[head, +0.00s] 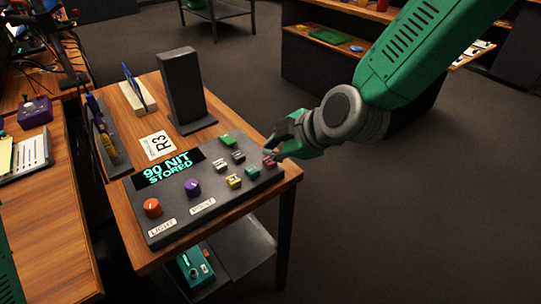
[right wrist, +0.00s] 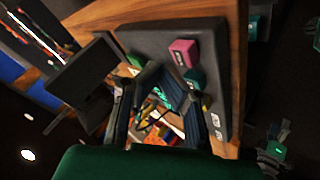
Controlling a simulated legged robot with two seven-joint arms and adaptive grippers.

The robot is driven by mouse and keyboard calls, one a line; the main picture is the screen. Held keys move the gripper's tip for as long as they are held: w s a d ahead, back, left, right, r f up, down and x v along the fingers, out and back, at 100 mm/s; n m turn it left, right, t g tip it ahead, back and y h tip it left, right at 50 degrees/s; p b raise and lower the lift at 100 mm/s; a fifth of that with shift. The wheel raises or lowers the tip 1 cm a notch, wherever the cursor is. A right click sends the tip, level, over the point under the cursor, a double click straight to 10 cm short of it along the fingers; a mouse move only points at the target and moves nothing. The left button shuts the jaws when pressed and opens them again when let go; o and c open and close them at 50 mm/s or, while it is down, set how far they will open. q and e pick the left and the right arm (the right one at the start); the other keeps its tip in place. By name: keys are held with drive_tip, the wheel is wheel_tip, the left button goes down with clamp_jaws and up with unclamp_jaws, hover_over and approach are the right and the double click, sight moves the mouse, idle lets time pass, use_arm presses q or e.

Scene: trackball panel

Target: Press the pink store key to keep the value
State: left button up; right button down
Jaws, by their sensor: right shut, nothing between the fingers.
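The pink key (head: 269,162) is at the right end of the dark sloped panel (head: 205,214). The panel's display (head: 168,168) reads "90 NIT STORED". My right gripper (head: 270,152) is shut and empty, its tips just by the pink key in the head view. In the right wrist view the pink key (right wrist: 184,52) shows whole, with a gap in the picture between it and the fingers (right wrist: 158,80). I cannot tell whether they touch. My left gripper is out of view.
Close to the pink key are a teal key (head: 252,171), a yellow key (head: 234,181), grey keys (head: 221,163) and a green key (head: 228,140). An orange knob (head: 152,207) and a purple knob (head: 192,188) sit left. A dark upright block (head: 183,88) stands behind.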

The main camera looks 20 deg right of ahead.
sight(271, 161)
drive_tip(key=shift+a, duration=0.1)
drive_tip(key=shift+r+p, duration=0.35)
drive_tip(key=shift+p, duration=0.05)
wheel_tip(271, 161, up, 4)
drive_tip(key=p, duration=0.4)
drive_tip(key=shift+r, duration=0.2)
drive_tip(key=shift+f, duration=0.1)
